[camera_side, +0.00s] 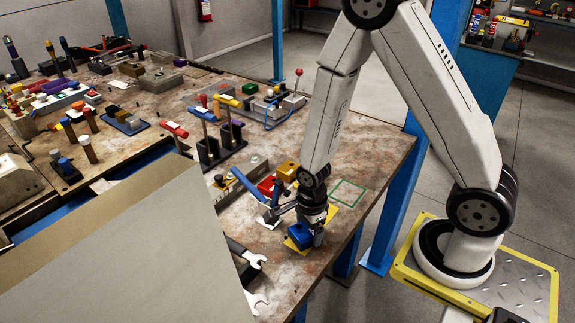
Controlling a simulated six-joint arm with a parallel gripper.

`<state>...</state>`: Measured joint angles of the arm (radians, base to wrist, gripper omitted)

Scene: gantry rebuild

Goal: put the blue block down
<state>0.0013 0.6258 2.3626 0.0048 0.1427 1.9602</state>
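The blue block (298,232) is at the lower end of my gripper (310,232), near the right edge of the workbench. It is low over a yellow square (290,244), and part of that square shows around it. I cannot tell if the block rests on the square or hangs just above it. One dark finger is on the right side of the block; the other finger is mostly hidden. Whether the fingers press on the block is too small to tell.
A red block (266,186) and a yellow block (288,171) stand behind my gripper. A blue-handled tool (246,184) is to the left. A green outlined square (347,193) on the bench is empty. A large grey panel (140,255) fills the lower left, beside wrenches (247,256).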

